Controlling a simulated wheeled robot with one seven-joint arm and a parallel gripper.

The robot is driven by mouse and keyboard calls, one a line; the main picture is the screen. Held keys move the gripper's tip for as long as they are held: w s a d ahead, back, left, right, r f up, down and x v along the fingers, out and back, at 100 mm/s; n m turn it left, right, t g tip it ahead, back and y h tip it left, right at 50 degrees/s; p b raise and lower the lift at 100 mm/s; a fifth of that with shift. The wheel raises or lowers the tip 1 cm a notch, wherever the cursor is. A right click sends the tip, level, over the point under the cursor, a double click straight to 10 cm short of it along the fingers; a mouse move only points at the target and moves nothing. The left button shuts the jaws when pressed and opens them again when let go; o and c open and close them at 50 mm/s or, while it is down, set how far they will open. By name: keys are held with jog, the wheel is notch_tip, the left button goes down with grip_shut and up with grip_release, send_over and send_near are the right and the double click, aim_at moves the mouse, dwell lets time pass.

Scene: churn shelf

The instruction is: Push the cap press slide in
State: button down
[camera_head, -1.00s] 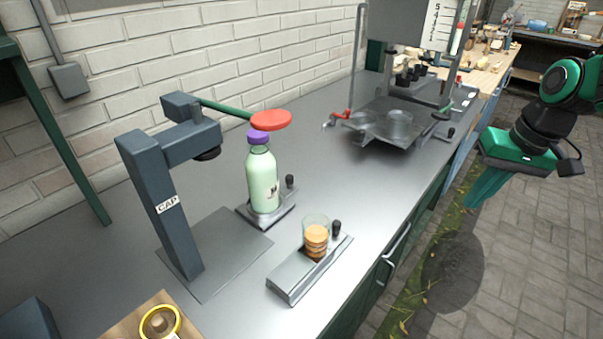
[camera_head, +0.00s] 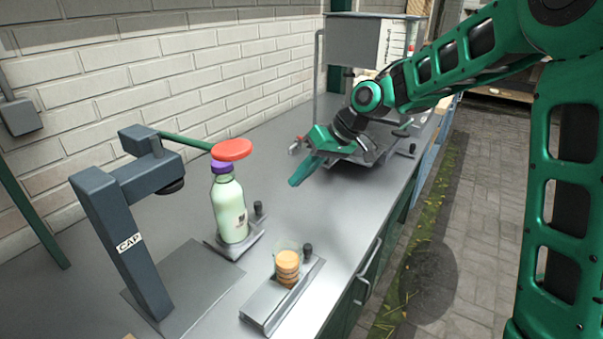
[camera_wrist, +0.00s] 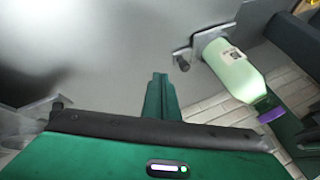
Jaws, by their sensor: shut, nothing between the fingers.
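The cap press (camera_head: 120,240) is a dark blue-grey column marked CAP, with a head and a green lever ending in a red pad (camera_head: 232,150). The press slide (camera_head: 237,250) is a grey plate with a black knob (camera_head: 258,208), standing out to the right of the press base plate. A pale green bottle (camera_head: 231,208) with a purple cap (camera_head: 222,167) stands upright on it. In the wrist view the bottle (camera_wrist: 231,70) and the slide knob (camera_wrist: 181,57) show at upper right. My green gripper (camera_head: 294,182) is shut and empty, above the bench, right of and behind the bottle.
A grey tray (camera_head: 283,295) with a clear cup of stacked orange discs (camera_head: 288,262) and a knob lies on the bench front. Bare bench lies between my gripper and the bottle. A white brick wall (camera_head: 150,75) stands behind. Another machine (camera_head: 358,42) is farther back.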

aim_at(241, 221)
jog(key=x, duration=0.6)
jog(key=shift+s+a+f, duration=0.1)
jog(key=shift+a, duration=0.1)
jog(key=shift+s+a, duration=0.3)
jog(key=shift+a, duration=0.3)
jog(key=shift+s+a, duration=0.35)
jog(key=shift+a, duration=0.3)
jog(key=shift+s+a, duration=0.15)
jog(key=shift+a, duration=0.15)
jog(key=s+a, duration=0.2)
jog(key=s, duration=0.1)
jog(key=s+a, duration=0.5)
jog(key=s, duration=0.2)
jog(key=shift+s+a, duration=0.1)
jog(key=shift+a, duration=0.2)
